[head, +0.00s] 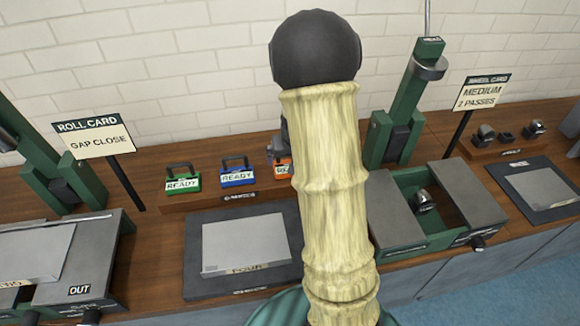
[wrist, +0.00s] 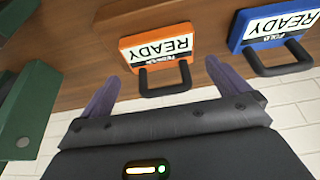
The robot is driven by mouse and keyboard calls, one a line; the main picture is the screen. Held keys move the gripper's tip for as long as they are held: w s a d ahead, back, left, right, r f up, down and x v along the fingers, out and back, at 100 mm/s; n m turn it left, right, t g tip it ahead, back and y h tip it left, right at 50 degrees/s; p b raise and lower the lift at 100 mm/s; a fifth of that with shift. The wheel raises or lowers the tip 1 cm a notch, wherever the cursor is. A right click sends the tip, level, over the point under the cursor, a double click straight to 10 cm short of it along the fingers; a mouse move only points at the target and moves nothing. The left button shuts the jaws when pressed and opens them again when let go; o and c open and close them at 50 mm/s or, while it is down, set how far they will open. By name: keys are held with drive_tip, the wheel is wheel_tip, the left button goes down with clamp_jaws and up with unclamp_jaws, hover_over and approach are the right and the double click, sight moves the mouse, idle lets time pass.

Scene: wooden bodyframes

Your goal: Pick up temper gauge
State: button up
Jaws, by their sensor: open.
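An orange block gauge (wrist: 157,47) with a white READY label and a dark handle is near the middle of the wrist view. Its smaller label line is too small to read surely, so I cannot confirm that it is the temper gauge. My gripper (wrist: 162,72) is open, its two purple fingers on either side of the dark handle. I cannot tell whether they touch it. In the head view the orange gauge (head: 283,169) shows only partly, behind my arm. My gripper is mostly hidden there.
A blue gauge (head: 238,176) and a green gauge (head: 183,180) stand left of it on the wooden rack (head: 205,200). A dark green post (head: 405,110) rises to the right. A grey plate (head: 243,244) lies in front. The brick wall is close behind.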

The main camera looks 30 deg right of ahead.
drive_tip(key=shift+s+x, duration=0.15)
drive_tip(key=shift+x, duration=1.2)
drive_tip(key=shift+s+x, duration=0.1)
drive_tip(key=shift+x, duration=1.25)
drive_tip(key=shift+a, duration=0.15)
drive_tip(key=c, duration=0.9)
drive_tip(key=shift+o, duration=0.2)
wheel_tip(320, 180, up, 10)
drive_tip(key=p, duration=0.1)
